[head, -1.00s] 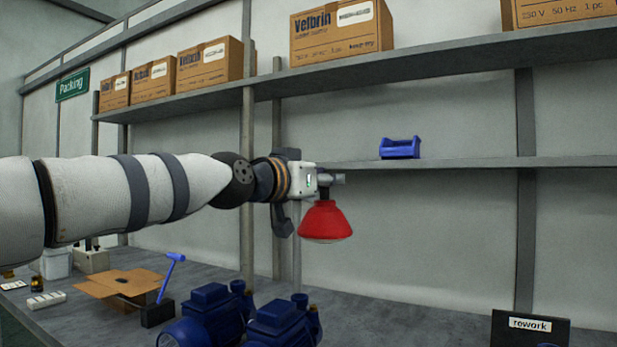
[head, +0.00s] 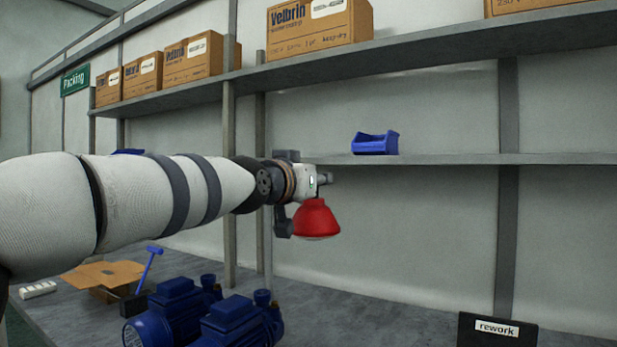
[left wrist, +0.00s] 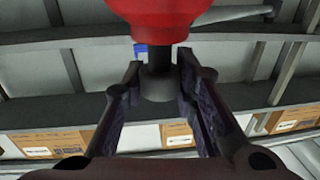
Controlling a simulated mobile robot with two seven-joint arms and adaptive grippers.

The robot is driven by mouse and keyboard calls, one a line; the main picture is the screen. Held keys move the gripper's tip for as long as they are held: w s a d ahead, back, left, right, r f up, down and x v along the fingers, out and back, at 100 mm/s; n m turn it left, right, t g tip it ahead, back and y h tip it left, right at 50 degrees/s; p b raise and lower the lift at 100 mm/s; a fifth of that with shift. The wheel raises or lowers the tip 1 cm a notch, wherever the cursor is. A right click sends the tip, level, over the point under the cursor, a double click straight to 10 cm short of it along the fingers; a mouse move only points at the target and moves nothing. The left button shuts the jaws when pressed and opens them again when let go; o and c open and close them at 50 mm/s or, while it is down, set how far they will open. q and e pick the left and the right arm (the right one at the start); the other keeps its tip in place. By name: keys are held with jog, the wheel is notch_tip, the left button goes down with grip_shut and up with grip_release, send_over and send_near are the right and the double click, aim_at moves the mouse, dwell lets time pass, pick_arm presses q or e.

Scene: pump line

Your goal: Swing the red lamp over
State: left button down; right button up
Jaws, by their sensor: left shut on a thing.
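The red lamp (head: 316,219) hangs shade-down above the bench, at the end of my left arm in the head view. My left gripper (head: 322,179) is at the lamp's top, above the red shade. In the left wrist view the red shade (left wrist: 160,18) fills the top middle. There the two fingers of my left gripper (left wrist: 158,88) stand either side of a dark grey neck piece (left wrist: 158,84) of the lamp and are shut on it. The rest of the lamp's arm is mostly hidden behind my gripper. My right gripper is not in view.
A blue hammer-like tool (head: 149,262) and an open cardboard box (head: 103,272) lie left. A blue bin (head: 375,143) sits on the shelf behind. A dark "rework" box (head: 497,330) is at right.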

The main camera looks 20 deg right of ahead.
pick_arm(q)
jog(key=shift+d+f, duration=0.1)
jog(key=shift+d, duration=0.1)
dwell(0.4)
jog(key=c, duration=1.3)
grip_release()
jog(key=v, duration=1.2)
